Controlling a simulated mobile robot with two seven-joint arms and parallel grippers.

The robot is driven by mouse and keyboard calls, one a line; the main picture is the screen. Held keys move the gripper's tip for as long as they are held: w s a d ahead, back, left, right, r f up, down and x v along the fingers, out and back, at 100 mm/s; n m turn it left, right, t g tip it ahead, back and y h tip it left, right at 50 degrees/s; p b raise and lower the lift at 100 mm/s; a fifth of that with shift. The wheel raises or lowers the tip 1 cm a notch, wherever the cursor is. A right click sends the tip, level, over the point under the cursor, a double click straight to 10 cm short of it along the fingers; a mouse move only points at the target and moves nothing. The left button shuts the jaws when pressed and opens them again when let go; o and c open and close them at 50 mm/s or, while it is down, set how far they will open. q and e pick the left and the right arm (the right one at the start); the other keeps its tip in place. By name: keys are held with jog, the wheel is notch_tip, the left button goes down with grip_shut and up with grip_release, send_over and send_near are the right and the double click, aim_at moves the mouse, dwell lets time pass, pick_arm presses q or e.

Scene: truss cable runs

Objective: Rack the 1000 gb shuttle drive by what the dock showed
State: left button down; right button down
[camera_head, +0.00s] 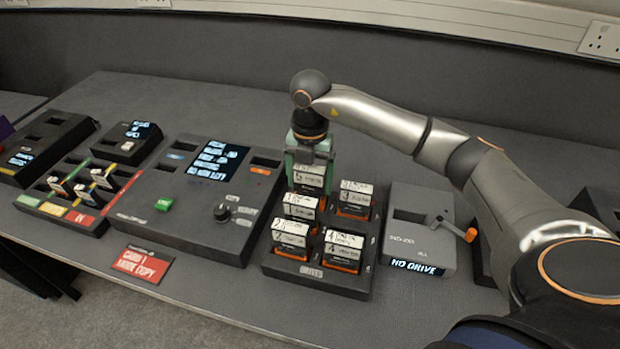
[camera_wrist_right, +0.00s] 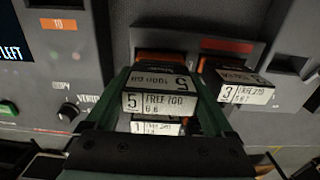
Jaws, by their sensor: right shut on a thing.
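My right gripper (camera_head: 310,160) is above the back left of the drive rack (camera_head: 318,285), shut on the shuttle drive numbered 5 (camera_head: 309,181). In the right wrist view this drive (camera_wrist_right: 160,103) sits between the green fingers; its labels read 1000 GB and FREE 700. Drive 1 partly hides its lower end, so I cannot tell how far it sits in its slot. Drives 1 (camera_head: 300,207), 2 (camera_head: 291,240), 3 (camera_head: 355,199) and 4 (camera_head: 342,251) stand in the rack. The dock (camera_head: 423,219) to the right reads NO DRIVE. My left gripper is out of view.
A large console (camera_head: 195,205) with screen, green button and knob stands left of the rack. Further left are a card rack (camera_head: 82,196) with coloured labels and small boxes. A red card (camera_head: 141,264) lies in front. The dock's orange-tipped lever (camera_head: 455,228) sticks out right.

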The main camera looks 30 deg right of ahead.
aim_at(310, 168)
jog(key=shift+f+b, duration=0.6)
jog(key=shift+f, duration=0.5)
dwell(0.4)
dwell(0.3)
grip_release()
jog(key=shift+r, duration=0.1)
notch_tip(310, 168, up, 7)
jog(key=p, duration=0.6)
jog(key=shift+r, duration=0.2)
jog(key=shift+f, duration=0.1)
dwell(0.4)
